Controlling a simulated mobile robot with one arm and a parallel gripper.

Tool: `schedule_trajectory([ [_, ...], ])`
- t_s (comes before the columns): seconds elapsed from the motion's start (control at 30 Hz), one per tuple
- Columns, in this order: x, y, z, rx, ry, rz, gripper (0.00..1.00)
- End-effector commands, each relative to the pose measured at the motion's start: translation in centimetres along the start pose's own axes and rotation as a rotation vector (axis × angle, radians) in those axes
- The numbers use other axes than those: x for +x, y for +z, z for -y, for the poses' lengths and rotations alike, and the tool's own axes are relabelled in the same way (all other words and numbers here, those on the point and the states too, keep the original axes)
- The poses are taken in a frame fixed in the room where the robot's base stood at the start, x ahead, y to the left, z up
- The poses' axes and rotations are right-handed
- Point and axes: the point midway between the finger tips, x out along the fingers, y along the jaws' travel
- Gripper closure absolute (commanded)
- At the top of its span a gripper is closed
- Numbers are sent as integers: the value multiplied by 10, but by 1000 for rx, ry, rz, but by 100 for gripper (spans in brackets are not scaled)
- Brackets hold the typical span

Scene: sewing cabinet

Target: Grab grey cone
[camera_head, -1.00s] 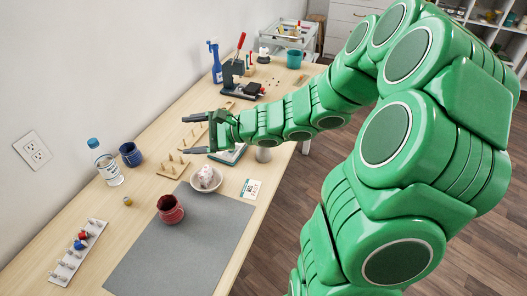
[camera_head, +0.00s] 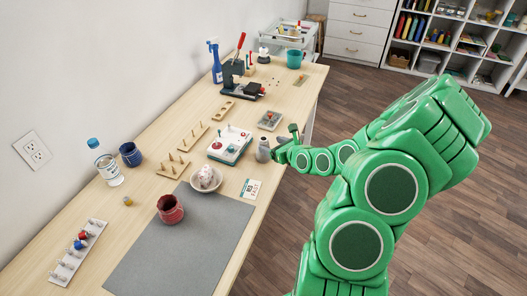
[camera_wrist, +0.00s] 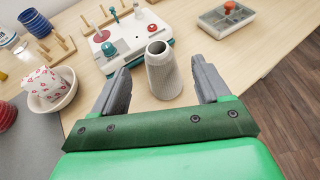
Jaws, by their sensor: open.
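The grey cone (camera_wrist: 164,72) is a ribbed, hollow spool cone with a dark open top, standing upright on the wooden table. In the wrist view my gripper (camera_wrist: 160,80) is open, with one finger on each side of the cone and gaps showing between. In the head view the cone (camera_head: 263,150) stands near the table's right edge, and my gripper (camera_head: 280,146) is just to its right, low by the edge.
A white device with red and teal knobs (camera_wrist: 119,35) stands just behind the cone. A grey tray with an orange knob (camera_wrist: 226,17) is at the upper right. A white bowl (camera_wrist: 62,102) holding a patterned pincushion is at left. The table edge lies close on the right.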

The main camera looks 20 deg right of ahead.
Motion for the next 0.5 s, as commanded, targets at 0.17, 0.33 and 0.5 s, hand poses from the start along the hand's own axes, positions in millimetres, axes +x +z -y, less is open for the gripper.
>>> schedule_trajectory([
  [0.17, 5, -4, 2, 10, -5, -5, 24],
  [0.33, 16, -3, 2, 9, -5, -4, 24],
  [0.5, 26, -2, 2, 9, -7, -3, 24],
])
